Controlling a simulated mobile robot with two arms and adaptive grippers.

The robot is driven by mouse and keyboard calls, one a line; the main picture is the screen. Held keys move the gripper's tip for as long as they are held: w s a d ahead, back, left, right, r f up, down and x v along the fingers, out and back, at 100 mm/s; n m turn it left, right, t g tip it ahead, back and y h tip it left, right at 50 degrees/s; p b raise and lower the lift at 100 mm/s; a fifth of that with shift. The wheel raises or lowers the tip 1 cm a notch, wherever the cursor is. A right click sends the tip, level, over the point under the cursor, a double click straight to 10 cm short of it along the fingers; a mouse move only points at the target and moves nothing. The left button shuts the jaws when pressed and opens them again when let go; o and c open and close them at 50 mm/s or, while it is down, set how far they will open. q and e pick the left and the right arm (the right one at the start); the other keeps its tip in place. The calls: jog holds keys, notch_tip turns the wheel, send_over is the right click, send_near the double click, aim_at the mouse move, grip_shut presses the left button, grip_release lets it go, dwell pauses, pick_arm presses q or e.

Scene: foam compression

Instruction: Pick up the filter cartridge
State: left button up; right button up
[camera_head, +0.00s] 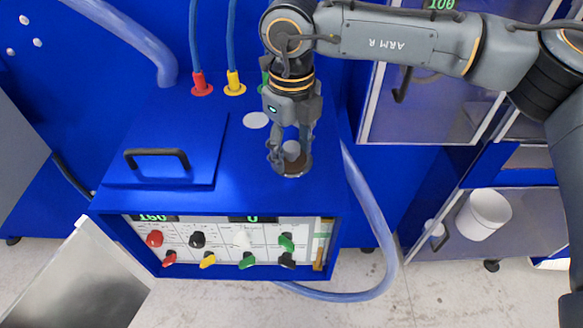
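My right gripper (290,155) points down over the top of the blue machine, at a round dark-rimmed opening (297,172). A small grey round piece, which looks like the top of the filter cartridge (291,149), shows between its fingers. The fingers stand on either side of the piece. I cannot tell whether they touch it, and its lower part is hidden. My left gripper is out of view.
The blue machine (229,172) has a lid with a black handle (157,152) on its left and a knob panel (215,240) in front. Blue hoses rise behind; a clear hose (376,220) loops on the right. A white bucket (483,214) stands on a right shelf.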

grip_shut()
jog(key=shift+w+r, duration=0.1)
jog(key=shift+r, duration=0.4)
notch_tip(320, 180, up, 17)
jog(key=b, duration=0.3)
